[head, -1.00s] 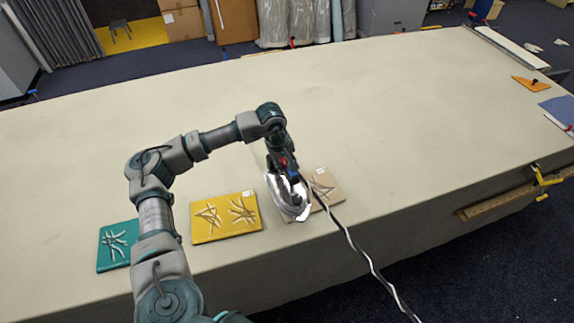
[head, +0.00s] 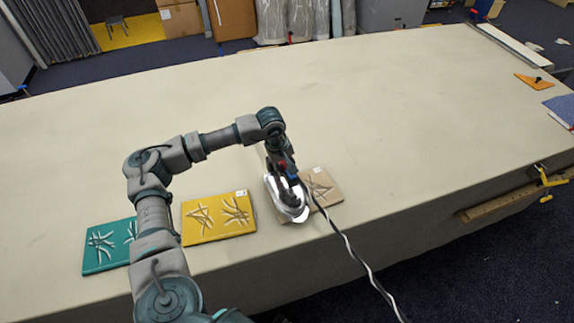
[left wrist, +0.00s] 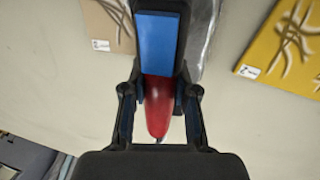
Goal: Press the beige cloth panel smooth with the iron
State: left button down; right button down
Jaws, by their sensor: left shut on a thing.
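The beige cloth panel (head: 321,184) lies near the table's front edge, with raised crease marks showing on its right part. The silver iron (head: 287,205) rests over the panel's left part and hides it; I cannot tell whether its sole touches the cloth. My left gripper (head: 285,170) is shut on the iron's handle. In the left wrist view the red and blue handle (left wrist: 158,100) sits between the fingers, and a corner of the beige panel (left wrist: 108,22) shows at the upper left. My right gripper is not in view.
A creased yellow panel (head: 218,218) and a teal panel (head: 100,252) lie to the left on the table (head: 400,110). The iron's striped cord (head: 352,250) runs over the front edge. A yellow clamp (head: 548,183) grips the right edge. The table behind is clear.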

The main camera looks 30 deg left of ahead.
pick_arm(q)
jog(key=shift+a+r, duration=0.1)
jog(key=shift+a, duration=0.2)
jog(key=shift+d, duration=0.4)
jog(key=shift+f, duration=0.2)
jog(key=shift+a+f+b, duration=0.25)
jog(key=shift+a+b, duration=0.05)
jog(key=shift+d+f, duration=0.2)
jog(key=shift+s+f, duration=0.2)
jog(key=shift+f, duration=0.05)
dwell(1.7)
